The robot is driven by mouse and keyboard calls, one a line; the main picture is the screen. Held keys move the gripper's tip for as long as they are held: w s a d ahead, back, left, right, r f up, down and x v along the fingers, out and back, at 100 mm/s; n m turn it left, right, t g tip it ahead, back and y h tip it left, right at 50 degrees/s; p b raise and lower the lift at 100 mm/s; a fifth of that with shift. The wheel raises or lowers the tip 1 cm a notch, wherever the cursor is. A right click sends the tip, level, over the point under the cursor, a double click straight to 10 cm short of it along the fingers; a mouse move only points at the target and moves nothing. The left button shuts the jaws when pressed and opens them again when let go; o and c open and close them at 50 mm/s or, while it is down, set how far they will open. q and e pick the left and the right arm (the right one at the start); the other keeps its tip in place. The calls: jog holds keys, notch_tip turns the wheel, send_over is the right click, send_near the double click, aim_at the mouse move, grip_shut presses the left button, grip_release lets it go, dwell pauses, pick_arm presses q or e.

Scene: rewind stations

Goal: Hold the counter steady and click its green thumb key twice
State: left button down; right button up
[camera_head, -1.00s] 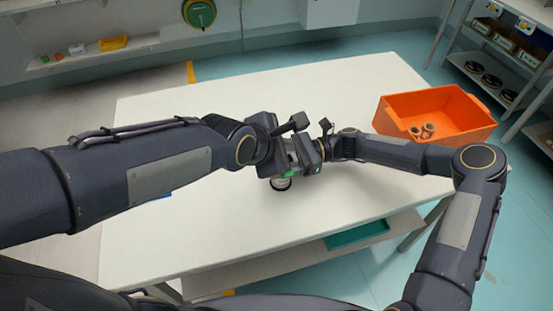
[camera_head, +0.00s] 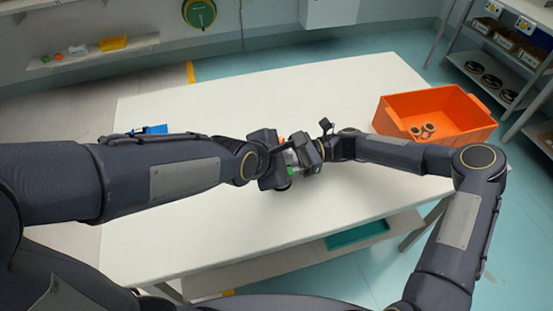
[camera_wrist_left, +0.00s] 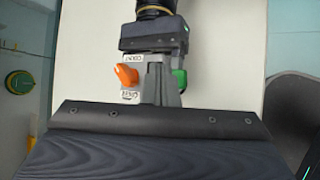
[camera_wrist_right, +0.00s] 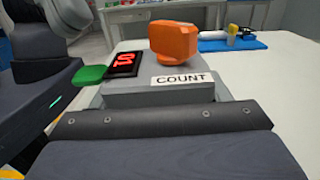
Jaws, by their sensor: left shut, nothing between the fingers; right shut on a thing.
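The counter is a grey block with an orange knob and a COUNT label, seen in the right wrist view (camera_wrist_right: 125,98) and the left wrist view (camera_wrist_left: 158,84). A red-lit display (camera_wrist_right: 124,64) sits on it; I cannot read it surely. Its green thumb key (camera_wrist_right: 90,74) sticks out at the side; in the left wrist view the green key (camera_wrist_left: 180,80) is right of the body. My right gripper (camera_head: 310,155) is shut on the counter above the table. My left gripper (camera_head: 270,160) is shut and empty beside the counter; contact with the key cannot be told.
The white table (camera_head: 240,240) is mostly clear. An orange bin (camera_head: 435,112) with spools stands at its right. A blue mat (camera_head: 150,130) shows at the left behind my left arm. Shelves (camera_head: 500,60) stand at the far right.

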aim_at(290, 167)
pick_arm(q)
jog(key=shift+f, duration=0.95)
jog(key=shift+f, duration=0.1)
dwell(1.3)
jog(key=shift+f, duration=0.5)
dwell(0.3)
jog(key=shift+r, duration=0.6)
jog(key=shift+r, duration=3.05)
